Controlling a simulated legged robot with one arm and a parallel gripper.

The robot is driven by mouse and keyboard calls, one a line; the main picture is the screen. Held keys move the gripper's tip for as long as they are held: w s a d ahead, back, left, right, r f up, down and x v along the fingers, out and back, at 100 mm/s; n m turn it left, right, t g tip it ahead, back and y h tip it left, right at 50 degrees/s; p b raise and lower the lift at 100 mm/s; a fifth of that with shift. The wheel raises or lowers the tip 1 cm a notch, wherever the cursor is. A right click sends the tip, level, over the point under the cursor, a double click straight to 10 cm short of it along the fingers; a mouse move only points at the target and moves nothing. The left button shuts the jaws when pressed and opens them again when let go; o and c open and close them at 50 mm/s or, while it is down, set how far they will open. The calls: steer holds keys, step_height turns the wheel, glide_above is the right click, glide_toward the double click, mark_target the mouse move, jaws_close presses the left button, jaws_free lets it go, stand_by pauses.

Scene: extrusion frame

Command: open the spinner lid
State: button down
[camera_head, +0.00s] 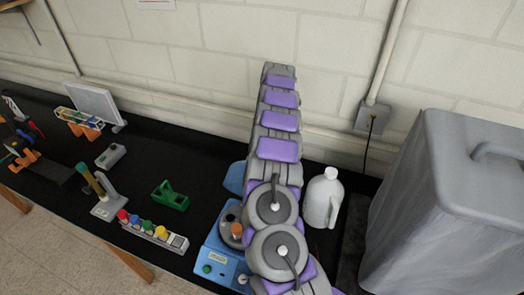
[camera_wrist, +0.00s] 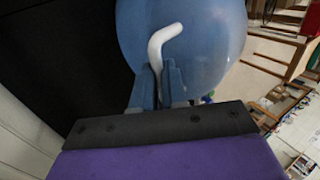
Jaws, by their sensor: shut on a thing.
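The spinner is a blue box (camera_head: 213,262) on the black bench, partly covered by my arm. Its grey round well (camera_head: 228,233) shows uncovered, with an orange thing in it. A blue edge of the lid (camera_head: 235,178) shows behind the well, apart from the box front; my arm hides the rest. In the wrist view the smooth blue lid (camera_wrist: 205,45) fills the upper middle, with a bent white handle (camera_wrist: 160,42) in front of it. My gripper (camera_wrist: 158,85) is shut on the handle's lower part, one finger on each side. My arm hides the gripper in the head view.
A white jug (camera_head: 322,200) stands close right of my arm, and a large grey box (camera_head: 455,210) further right. A green tape dispenser (camera_head: 170,195) and a rack with coloured caps (camera_head: 152,233) stand left of the spinner. The wall is behind.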

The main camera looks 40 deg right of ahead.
steer(key=shift+w+d, duration=0.1)
steer(key=shift+w, duration=0.1)
steer(key=c, duration=1.2)
jaws_free()
steer(key=shift+o, duration=0.2)
steer(key=shift+r, duration=0.15)
steer(key=s+a+r, duration=0.1)
steer(key=s+a, duration=0.1)
steer(key=s, duration=0.2)
steer(key=s+a+r+b, duration=0.1)
steer(key=s+a+r, duration=0.1)
steer(key=s, duration=0.3)
steer(key=s+a+r+b, duration=0.1)
steer(key=s+a, duration=0.2)
steer(key=s, duration=0.2)
steer(key=shift+s+a+r, duration=0.1)
steer(key=shift+r, duration=0.2)
